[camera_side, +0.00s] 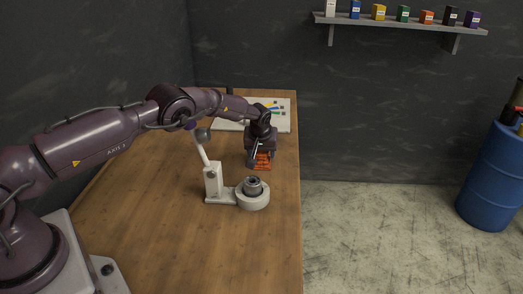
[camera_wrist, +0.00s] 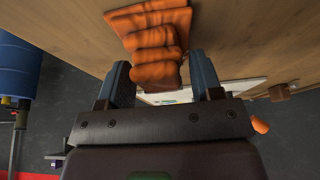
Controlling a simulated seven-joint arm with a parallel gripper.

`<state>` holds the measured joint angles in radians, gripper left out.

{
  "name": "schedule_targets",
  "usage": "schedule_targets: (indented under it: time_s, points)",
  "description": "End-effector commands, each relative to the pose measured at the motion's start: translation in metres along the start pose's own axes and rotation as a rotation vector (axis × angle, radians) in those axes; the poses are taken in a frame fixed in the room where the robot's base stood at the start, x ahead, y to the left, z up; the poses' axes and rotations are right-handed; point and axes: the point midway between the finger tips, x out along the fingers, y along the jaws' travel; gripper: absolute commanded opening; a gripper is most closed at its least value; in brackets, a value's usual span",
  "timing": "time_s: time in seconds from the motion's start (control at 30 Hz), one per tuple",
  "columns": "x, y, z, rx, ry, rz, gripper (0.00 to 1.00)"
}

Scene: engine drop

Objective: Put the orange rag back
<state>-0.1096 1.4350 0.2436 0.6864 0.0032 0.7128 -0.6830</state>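The orange rag (camera_side: 263,162) is on the wooden table under my gripper (camera_side: 259,153) in the side view. In the wrist view the rag (camera_wrist: 155,42) has a flat part at the top and a bunched, folded part reaching down towards my gripper (camera_wrist: 160,62). My two fingers stand apart, one on each side of the bunched end. The gripper is open; I cannot tell whether a finger touches the cloth.
A white stand with a round grey base and metal cup (camera_side: 253,194) is on the table in front of the rag. A white board (camera_side: 283,119) with coloured tools lies behind. A shelf (camera_side: 400,25) holds small boxes; a blue barrel (camera_side: 490,180) stands right.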

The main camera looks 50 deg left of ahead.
Motion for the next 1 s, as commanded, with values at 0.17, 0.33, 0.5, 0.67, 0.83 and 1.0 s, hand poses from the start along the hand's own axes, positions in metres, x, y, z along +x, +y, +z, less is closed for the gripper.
schedule_targets:
  time_s: [0.17, 0.33, 0.5, 0.67, 0.83, 1.0]
  points:
    - [0.0, 0.0, 0.0, 0.0, 0.0, 0.0, 0.59]
    - [-0.005, 0.001, -0.001, 0.0, 0.001, 0.0, 0.59]
    - [-0.026, 0.001, -0.001, 0.001, 0.001, 0.002, 0.59]
    - [-0.064, 0.01, -0.004, 0.001, 0.002, 0.003, 0.59]
    - [-0.099, 0.009, -0.004, 0.0, 0.002, 0.002, 0.59]
    - [-0.122, 0.009, -0.004, 0.001, 0.002, 0.001, 0.59]
